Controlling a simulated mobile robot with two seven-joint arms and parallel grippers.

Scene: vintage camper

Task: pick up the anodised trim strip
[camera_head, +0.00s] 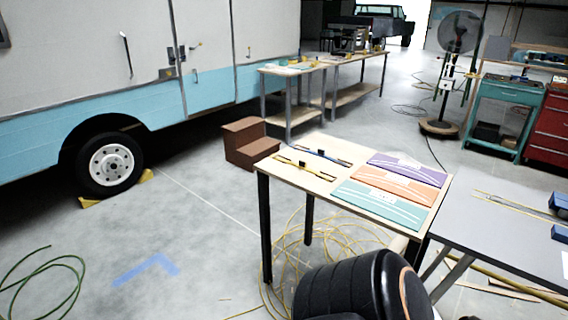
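Two slim strips lie on the left part of a light wooden-topped table. The nearer strip (290,161) looks yellowish with dark ends, and a small black piece sits at its middle. The farther strip (336,159) looks bluish at its right end, with a similar black piece at its middle. I cannot tell which one is the anodised trim strip. The table (331,195) also bears purple (408,168), orange (391,186) and teal (380,205) panels, with thin pale lines on them. Neither of my grippers is in view.
A grey table (490,235) with long thin strips (510,209) and blue blocks (560,203) stands at the right. A large black rounded body (345,290) fills the bottom centre. Brown steps (250,145) stand behind the table. Yellow hose (290,255) lies beneath. Floor at left is mostly clear.

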